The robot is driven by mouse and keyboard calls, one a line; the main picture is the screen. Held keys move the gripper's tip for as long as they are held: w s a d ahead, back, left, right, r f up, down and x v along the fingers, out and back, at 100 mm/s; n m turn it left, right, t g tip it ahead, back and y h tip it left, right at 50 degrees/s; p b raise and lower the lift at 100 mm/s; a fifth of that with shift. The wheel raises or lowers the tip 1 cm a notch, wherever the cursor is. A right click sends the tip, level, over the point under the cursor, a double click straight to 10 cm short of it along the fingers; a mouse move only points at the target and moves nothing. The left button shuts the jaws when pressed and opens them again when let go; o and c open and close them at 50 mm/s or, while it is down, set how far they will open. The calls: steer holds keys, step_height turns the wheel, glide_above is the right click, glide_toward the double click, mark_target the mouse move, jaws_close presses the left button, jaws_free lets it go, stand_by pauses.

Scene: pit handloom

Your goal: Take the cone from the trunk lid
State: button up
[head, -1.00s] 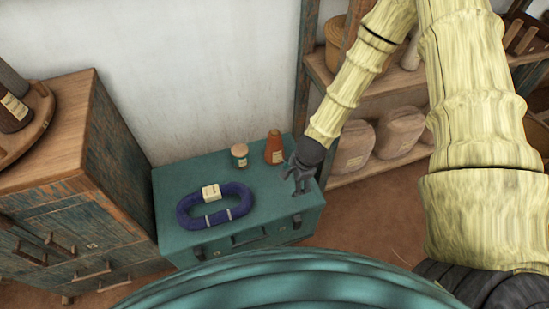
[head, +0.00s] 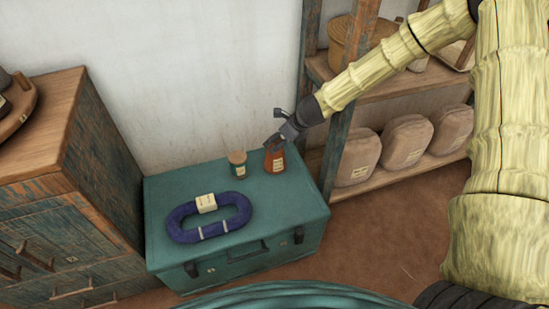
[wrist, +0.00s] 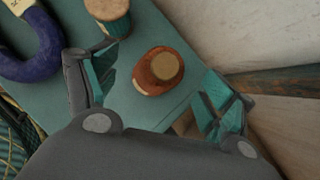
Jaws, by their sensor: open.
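An orange-brown cone (head: 275,161) with a pale label stands upright on the teal trunk lid (head: 270,205), near its back right corner. In the wrist view the cone (wrist: 158,71) shows from above, with a lighter flat top. My gripper (head: 279,127) is at the cone's top in the head view and hides part of it. In the wrist view my gripper (wrist: 155,92) is open, one finger to each side of the cone, with gaps between fingers and cone. The cone lies a little beyond the fingertips in that picture.
A small cork-topped jar (head: 238,165) stands close left of the cone. A blue coil of rope (head: 183,224) with a label lies on the lid's left. A wall is behind, a wooden cabinet (head: 60,180) at left, shelves with sacks (head: 405,143) at right.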

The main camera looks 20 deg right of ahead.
steer(key=x, duration=0.7)
steer(key=shift+b, duration=0.35)
steer(key=shift+w+r, duration=0.15)
steer(key=c, duration=1.6)
